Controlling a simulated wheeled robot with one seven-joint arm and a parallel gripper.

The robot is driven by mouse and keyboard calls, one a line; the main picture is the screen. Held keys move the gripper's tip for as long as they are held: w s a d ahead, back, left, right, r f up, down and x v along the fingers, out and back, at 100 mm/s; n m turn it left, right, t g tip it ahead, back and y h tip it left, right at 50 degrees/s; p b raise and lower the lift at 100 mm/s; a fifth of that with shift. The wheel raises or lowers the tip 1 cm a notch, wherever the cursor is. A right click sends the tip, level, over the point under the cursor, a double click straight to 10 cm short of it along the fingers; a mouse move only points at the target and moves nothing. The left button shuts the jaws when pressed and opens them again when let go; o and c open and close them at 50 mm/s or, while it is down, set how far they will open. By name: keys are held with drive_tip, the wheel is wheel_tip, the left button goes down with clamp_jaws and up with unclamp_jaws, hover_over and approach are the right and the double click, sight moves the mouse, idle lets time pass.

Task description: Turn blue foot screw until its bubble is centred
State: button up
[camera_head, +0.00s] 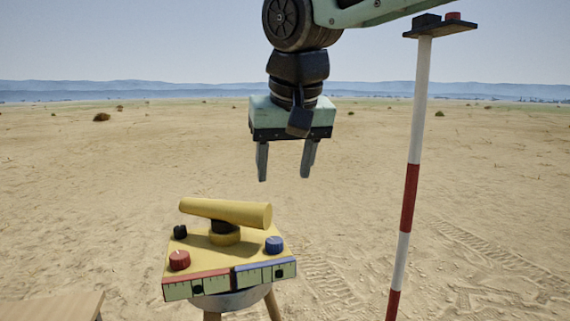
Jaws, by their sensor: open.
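The blue foot screw (274,244) stands on the right side of the yellow instrument plate (202,250). A blue-topped vial (256,275) runs along the right half of the plate's front edge. Its dark bubble (279,273) sits right of the vial's middle. My gripper (284,178) is open and empty, pointing down, well above the blue screw and apart from it. The red foot screw (179,260) is at the plate's front left. The bubble (197,290) in the red-topped vial (178,291) looks near its middle.
A yellow telescope (225,211) lies across the plate's top, left of the blue screw. A black knob (180,232) is at the back left. A red-and-white pole (411,190) stands to the right. A wooden surface (55,306) shows at lower left. Open sand surrounds the tripod.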

drive_tip(key=n+g+y+b, duration=0.2)
drive_tip(key=n+y, duration=0.1)
drive_tip(key=n, duration=0.6)
approach(275, 240)
drive_tip(key=x, duration=0.8)
drive_tip(key=shift+w+a+f, duration=0.15)
drive_tip(key=shift+f, duration=0.1)
drive_tip(key=c, duration=1)
